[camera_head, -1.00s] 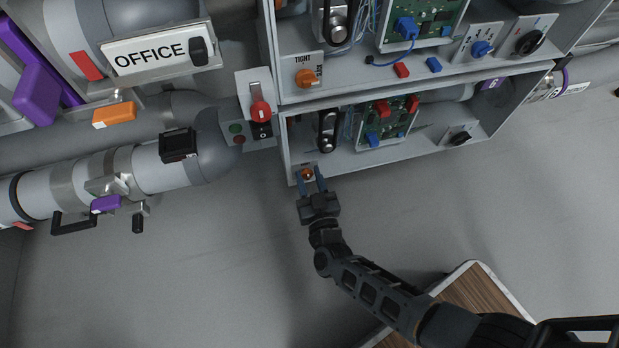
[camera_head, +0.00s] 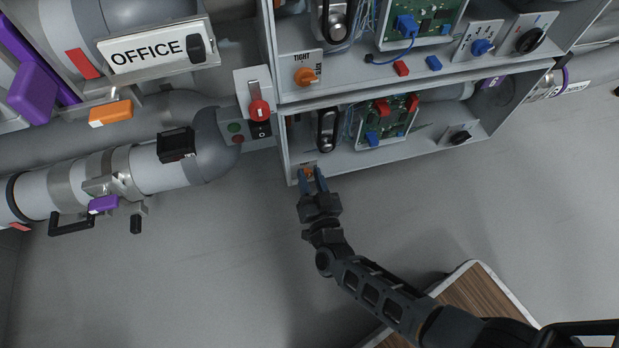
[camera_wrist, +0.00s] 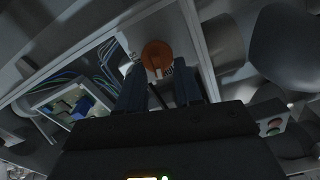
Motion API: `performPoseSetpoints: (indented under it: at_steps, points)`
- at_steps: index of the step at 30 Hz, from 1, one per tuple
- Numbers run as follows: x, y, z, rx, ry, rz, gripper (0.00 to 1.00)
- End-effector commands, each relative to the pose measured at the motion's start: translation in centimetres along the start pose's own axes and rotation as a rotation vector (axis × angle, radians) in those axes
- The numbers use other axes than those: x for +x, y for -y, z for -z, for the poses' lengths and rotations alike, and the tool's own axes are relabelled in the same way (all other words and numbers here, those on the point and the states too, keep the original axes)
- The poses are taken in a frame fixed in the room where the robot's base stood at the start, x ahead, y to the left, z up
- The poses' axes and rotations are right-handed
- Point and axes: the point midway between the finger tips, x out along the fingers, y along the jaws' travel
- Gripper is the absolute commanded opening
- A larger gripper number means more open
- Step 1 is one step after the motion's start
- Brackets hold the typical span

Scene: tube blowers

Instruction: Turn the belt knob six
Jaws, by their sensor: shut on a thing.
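The belt knob, a small orange knob (camera_head: 308,174), sits on a pale plate at the lower left corner of the lower blower box. It also shows in the wrist view as an orange disc (camera_wrist: 158,57) on its white plate. My gripper (camera_head: 312,178) is at this knob with its two fingers on either side of it; the same fingers (camera_wrist: 166,84) show in the wrist view, closed on the knob. The fingers hide part of the knob, and its marking is too small to read in the head view.
Another orange knob (camera_head: 306,76), labelled TIGHT, is on the upper box. A red-handled switch (camera_head: 259,108) stands just left of the lower box. A green circuit board (camera_head: 388,121) and black belt (camera_head: 327,130) sit inside it.

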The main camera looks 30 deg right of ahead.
Motion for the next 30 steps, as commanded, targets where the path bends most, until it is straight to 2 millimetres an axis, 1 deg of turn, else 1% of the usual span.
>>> performPoseSetpoints:
  at_steps: [30]
  points:
    - [-0.1,-1.4,-0.8,0.955,0.002,-0.002,0.04]
